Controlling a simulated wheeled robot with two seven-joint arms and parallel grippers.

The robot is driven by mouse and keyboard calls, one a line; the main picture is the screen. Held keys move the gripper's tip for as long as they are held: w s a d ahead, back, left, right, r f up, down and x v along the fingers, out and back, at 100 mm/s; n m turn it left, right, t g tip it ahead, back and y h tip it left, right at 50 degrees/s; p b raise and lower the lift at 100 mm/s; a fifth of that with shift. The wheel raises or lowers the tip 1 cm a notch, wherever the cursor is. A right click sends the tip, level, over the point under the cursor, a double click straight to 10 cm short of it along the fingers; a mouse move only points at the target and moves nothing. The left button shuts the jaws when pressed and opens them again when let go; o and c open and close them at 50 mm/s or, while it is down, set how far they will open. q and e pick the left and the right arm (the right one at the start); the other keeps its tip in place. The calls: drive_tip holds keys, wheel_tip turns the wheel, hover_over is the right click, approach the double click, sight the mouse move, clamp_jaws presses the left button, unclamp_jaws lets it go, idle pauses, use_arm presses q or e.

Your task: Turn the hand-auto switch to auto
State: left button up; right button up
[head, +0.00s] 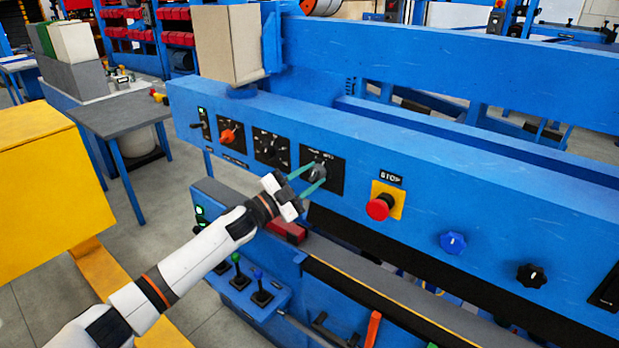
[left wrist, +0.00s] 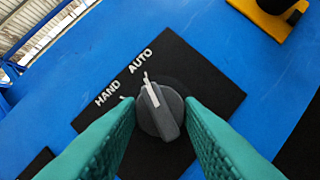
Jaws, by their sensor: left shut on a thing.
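The hand-auto switch is a dark grey knob (left wrist: 160,112) with a white pointer line, on a black plate (left wrist: 205,75) labelled HAND and AUTO. In the left wrist view the pointer lines up with the tick by AUTO; the HAND tick is apart from it. In the head view the knob (head: 317,172) is on the blue panel's front. My left gripper (head: 313,180), with green fingers, is shut on the knob, one finger on each side; it also shows in the left wrist view (left wrist: 162,125). My right gripper is not in view.
Left of the switch are a black multi-position dial (head: 271,147) and an orange-red knob (head: 229,135). To its right are a red STOP button (head: 380,207) on yellow, a blue knob (head: 453,242) and a black knob (head: 530,275). Small levers (head: 238,275) stand below my left arm.

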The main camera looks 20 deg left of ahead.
use_arm(q)
drive_tip(key=shift+m, duration=0.5)
drive_tip(key=o, duration=1)
drive_tip(key=shift+c, duration=0.2)
drive_tip(key=b+v, duration=0.3)
drive_tip(key=v, duration=0.9)
drive_tip(key=shift+b, duration=0.35)
drive_tip(key=shift+a, duration=0.1)
